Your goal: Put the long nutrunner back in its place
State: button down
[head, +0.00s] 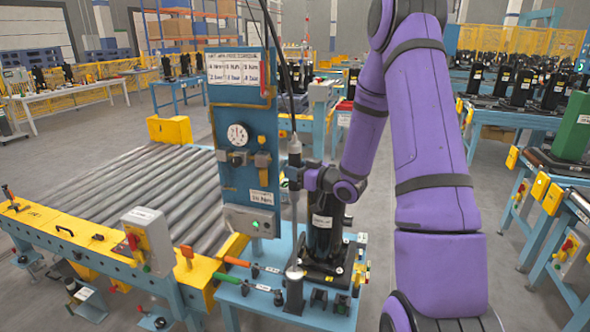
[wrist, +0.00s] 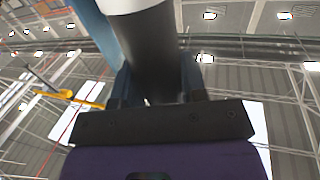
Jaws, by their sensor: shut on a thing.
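The long nutrunner (head: 294,148) stands upright in my gripper, with a grey upper part and a thin shaft running down. A dark cable rises from its top. My gripper (head: 297,178) is shut around its body; in the wrist view the fingers (wrist: 158,88) press on a dark cylinder (wrist: 150,50) with a pale band above. The shaft's lower end meets the top of a dark post-like holder (head: 294,292) with a silver cap on the blue stand (head: 258,300). I cannot tell whether the tip is inside it or only in front of or above it.
A blue panel (head: 240,120) with a gauge stands just left of the nutrunner. A black compressor (head: 324,228) stands close on the right. Tools with orange (head: 238,262) and green (head: 228,278) handles lie at the front left. A roller conveyor (head: 130,195) fills the left.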

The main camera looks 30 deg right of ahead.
jog(key=shift+f, duration=0.25)
jog(key=c, duration=0.6)
grip_release()
jog(key=shift+s+f, duration=0.1)
jog(key=v, duration=1)
jog(key=shift+s+d, duration=0.15)
jog(key=shift+s, duration=0.15)
